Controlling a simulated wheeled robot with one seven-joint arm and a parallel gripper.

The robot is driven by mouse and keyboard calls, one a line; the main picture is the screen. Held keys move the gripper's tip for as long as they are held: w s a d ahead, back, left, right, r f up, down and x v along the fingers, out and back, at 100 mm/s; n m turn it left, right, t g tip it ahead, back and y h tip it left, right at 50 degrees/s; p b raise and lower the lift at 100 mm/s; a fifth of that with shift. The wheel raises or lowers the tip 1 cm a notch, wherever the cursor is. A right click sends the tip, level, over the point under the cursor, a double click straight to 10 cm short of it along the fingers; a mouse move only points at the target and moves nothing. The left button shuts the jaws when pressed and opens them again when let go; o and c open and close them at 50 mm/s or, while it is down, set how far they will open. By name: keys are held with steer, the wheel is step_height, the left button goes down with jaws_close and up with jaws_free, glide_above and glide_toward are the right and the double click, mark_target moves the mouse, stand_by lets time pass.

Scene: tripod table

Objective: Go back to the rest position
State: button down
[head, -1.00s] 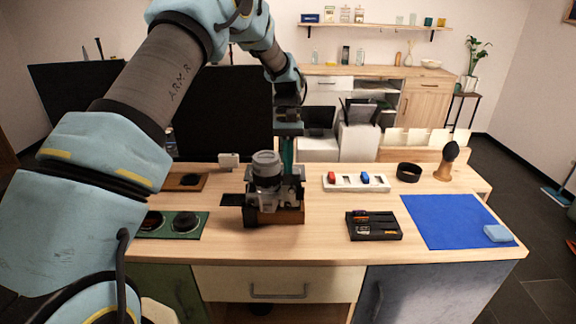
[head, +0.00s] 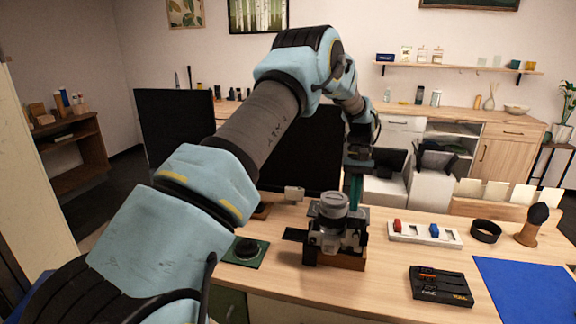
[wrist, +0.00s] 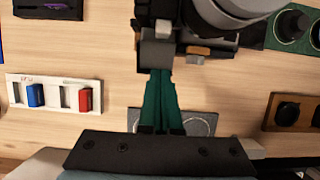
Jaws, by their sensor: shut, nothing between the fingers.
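My gripper (head: 354,190) hangs with its teal fingers pointing down, just behind and slightly right of a silver-black camera (head: 328,238) on the table. In the wrist view my gripper (wrist: 160,75) has its two teal fingers together with nothing between them. The camera shows there at the top (wrist: 222,15), close to the fingertips. The fingertips are near a small block and clamp-like part beside the camera; I cannot tell whether they touch. The camera sits over a wooden block (head: 345,260) with a dark plate out to its left. The camera hides the lower fingers in the head view.
The wooden table (head: 385,280) also holds a white tray (head: 410,234) with red and blue pieces, a black ring (head: 486,232), a brush (head: 531,225), a black case (head: 440,286), a blue mat (head: 530,290) and a green plate (head: 260,257). Dark screens (head: 175,125) stand behind.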

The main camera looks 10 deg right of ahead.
steer(key=w+a+r+n+t+h, duration=0.15)
steer(key=a+r, duration=0.35)
steer(key=a, duration=0.8)
steer(key=s+a+r+t, duration=0.1)
steer(key=s+a, duration=0.4)
steer(key=a, duration=0.3)
steer(key=s+a+r+n+t, duration=0.1)
steer(key=s+a, duration=0.4)
steer(key=a, duration=0.3)
steer(key=s+a+r+n+t, duration=0.1)
steer(key=s+a+t, duration=0.1)
steer(key=s+a, duration=0.3)
steer(key=a, duration=0.3)
steer(key=shift+a, duration=0.35)
steer(key=shift+w+r+h, duration=0.1)
steer(key=shift+h, duration=0.15)
